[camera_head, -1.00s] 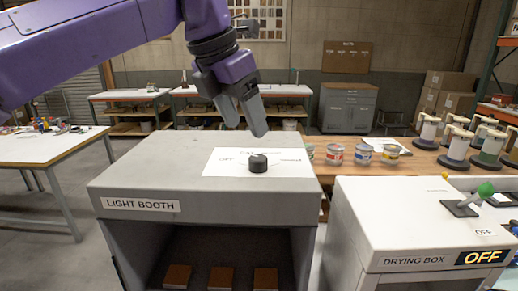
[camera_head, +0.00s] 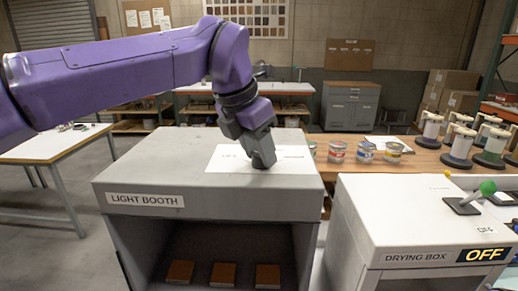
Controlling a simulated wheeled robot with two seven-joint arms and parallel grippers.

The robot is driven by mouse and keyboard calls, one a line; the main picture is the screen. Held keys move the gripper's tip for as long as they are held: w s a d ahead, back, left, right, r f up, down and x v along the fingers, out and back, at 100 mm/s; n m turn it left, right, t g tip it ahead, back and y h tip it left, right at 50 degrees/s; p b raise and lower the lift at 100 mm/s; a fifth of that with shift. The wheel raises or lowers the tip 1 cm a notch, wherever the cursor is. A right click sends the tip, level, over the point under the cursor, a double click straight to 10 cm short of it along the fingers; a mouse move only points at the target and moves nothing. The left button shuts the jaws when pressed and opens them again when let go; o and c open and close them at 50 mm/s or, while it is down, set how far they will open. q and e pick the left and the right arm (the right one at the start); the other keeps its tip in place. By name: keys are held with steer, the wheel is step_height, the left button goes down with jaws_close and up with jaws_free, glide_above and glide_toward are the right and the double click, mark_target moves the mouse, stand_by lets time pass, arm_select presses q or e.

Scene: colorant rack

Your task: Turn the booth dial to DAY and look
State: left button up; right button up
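The light booth (camera_head: 145,172) is a grey box with an open, dark front at the centre-left. A white label card (camera_head: 296,159) lies on its top, with lettering partly covered and too small to read. The black dial on the card is hidden behind my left gripper (camera_head: 264,163). That gripper points down with its fingertips right at the dial's place. Its fingers look close together, but I cannot tell whether they grip the dial. My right gripper is not in view.
Brown tiles (camera_head: 223,274) lie inside the booth. Paint cans (camera_head: 365,152) and several spools stand on the wooden table (camera_head: 424,163) behind.

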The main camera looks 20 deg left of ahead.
arm_select(q)
steer(key=shift+r+m+h+p, duration=0.2)
steer(key=shift+m+h+p, duration=0.1)
steer(key=shift+m+p, duration=0.6)
steer(key=m+g+h+p, duration=0.1)
steer(key=m+p, duration=0.2)
steer(key=p, duration=0.1)
steer(key=shift+w+a+r+m+p, duration=0.1)
steer(key=shift+m+p, duration=0.2)
steer(key=shift+p, duration=0.05)
steer(key=shift+m+g+p, duration=0.5)
steer(key=shift+m+p, duration=0.3)
steer(key=shift+p, duration=0.25)
steer(key=shift+w+f+m+p, duration=0.1)
steer(key=shift+f+m+p, duration=0.2)
steer(key=shift+m+p, duration=0.2)
steer(key=o, duration=1)
steer(key=shift+o, duration=0.2)
steer(key=b+v, duration=0.1)
steer(key=v, duration=0.9)
steer(key=shift+w+a+r, duration=0.15)
steer(key=shift+a+r, duration=0.05)
steer(key=shift+a, duration=0.05)
